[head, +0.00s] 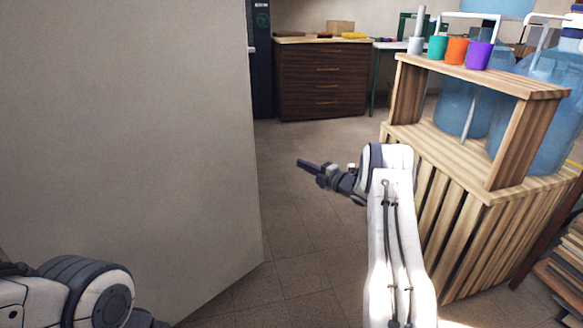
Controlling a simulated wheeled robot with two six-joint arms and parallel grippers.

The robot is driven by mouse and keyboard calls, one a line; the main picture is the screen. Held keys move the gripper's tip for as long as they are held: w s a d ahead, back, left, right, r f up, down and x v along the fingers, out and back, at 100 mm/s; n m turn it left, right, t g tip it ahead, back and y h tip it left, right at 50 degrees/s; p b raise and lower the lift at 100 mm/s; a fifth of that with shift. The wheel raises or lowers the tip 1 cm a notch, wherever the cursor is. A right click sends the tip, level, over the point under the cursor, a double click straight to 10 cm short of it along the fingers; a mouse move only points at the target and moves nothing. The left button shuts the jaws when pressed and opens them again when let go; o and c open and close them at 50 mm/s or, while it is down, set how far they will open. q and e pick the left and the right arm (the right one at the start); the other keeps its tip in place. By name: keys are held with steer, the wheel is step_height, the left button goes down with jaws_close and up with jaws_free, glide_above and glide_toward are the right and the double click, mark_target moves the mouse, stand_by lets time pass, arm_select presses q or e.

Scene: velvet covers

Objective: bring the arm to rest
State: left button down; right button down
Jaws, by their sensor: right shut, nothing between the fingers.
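My right arm reaches up from the bottom, in front of the wooden stand. Its gripper (309,165) points left over the open floor, shut and empty, touching nothing. My left arm shows only in part at the bottom left corner, close to the pale wall. Its gripper is outside the picture.
A pale wall (120,120) fills the left side. A slatted wooden stand (470,160) on the right bears colored cups, among them an orange one (456,51), and large blue water bottles (462,100). A brown drawer cabinet (322,82) stands behind. The floor (300,230) between is clear.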

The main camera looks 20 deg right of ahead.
steer(key=w+a+r+m+g+h, duration=0.2)
steer(key=w+a+r+m+h, duration=0.15)
steer(key=a+r, duration=0.45)
steer(key=s+a+m+g+h, duration=0.1)
steer(key=s+a+m+g, duration=0.2)
steer(key=a, duration=0.6)
steer(key=s+a+m+g, duration=0.1)
steer(key=s+a+m, duration=0.2)
steer(key=s+a, duration=0.45)
steer(key=s+a+f+m+g, duration=0.1)
steer(key=s+a+g, duration=0.1)
steer(key=s+a, duration=0.35)
steer(key=s+a+f+m+g, duration=0.1)
steer(key=s+a+m+g, duration=0.1)
steer(key=s, duration=0.6)
steer(key=s+a+m+g, duration=0.1)
steer(key=s+a, duration=0.3)
steer(key=s, duration=0.3)
steer(key=s+f+m+g, duration=0.15)
steer(key=s+g, duration=0.45)
steer(key=s, duration=1.6)
step_height(320, 180, up, 33)
steer(key=p, duration=3.4)
steer(key=shift+w+h, duration=0.15)
steer(key=shift+h, duration=0.3)
